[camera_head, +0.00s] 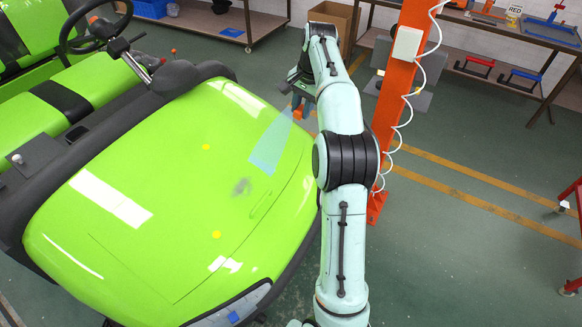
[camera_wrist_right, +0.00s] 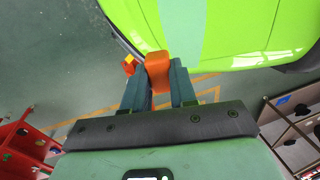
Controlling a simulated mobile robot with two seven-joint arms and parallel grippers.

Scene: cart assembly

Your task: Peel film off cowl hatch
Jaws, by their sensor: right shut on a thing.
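The bright green cart cowl (camera_head: 130,240) fills the left of the head view, with thin hatch seam lines on its top. A pale blue, see-through film strip (camera_head: 268,150) runs from the cowl's right part up toward my right gripper (camera_head: 298,103), beyond the cowl's right edge. In the wrist view the strip (camera_wrist_right: 182,25) lies over the green surface and leads to an orange tab (camera_wrist_right: 157,70). My right gripper (camera_wrist_right: 159,88) is shut on this tab. The arm hides part of the cowl's right side. My left gripper is not in view.
An orange post (camera_head: 397,90) with a white coiled cable stands just right of my right arm. A black steering wheel (camera_head: 95,25) and green seats are at upper left. Workbenches line the back wall. Open green floor (camera_head: 470,240) lies at right.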

